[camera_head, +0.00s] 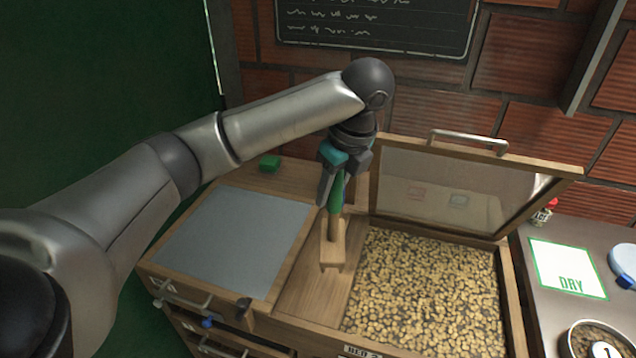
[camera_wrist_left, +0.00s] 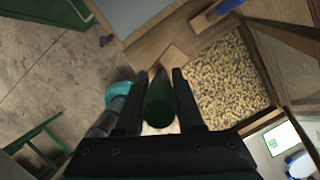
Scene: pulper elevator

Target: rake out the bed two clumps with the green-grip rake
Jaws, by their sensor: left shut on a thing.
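My left gripper (camera_head: 335,178) is shut on the green grip of the rake (camera_head: 335,245). The rake hangs upright, with its wooden head low over the wooden strip left of the bed; I cannot tell whether it touches. The green grip also shows between the fingers in the left wrist view (camera_wrist_left: 159,103). Bed two (camera_head: 430,295) is a wooden box full of pale beans, and its label is partly cut off at the front edge. The beans also show in the left wrist view (camera_wrist_left: 215,80). Separate clumps are hard to tell. My right gripper is not in view.
A framed clear lid (camera_head: 440,190) with a metal handle stands open behind the bed. A grey panel (camera_head: 235,240) covers the left section. A green block (camera_head: 269,163) lies at the back. A DRY card (camera_head: 567,268) and a round dish (camera_head: 598,340) are at right.

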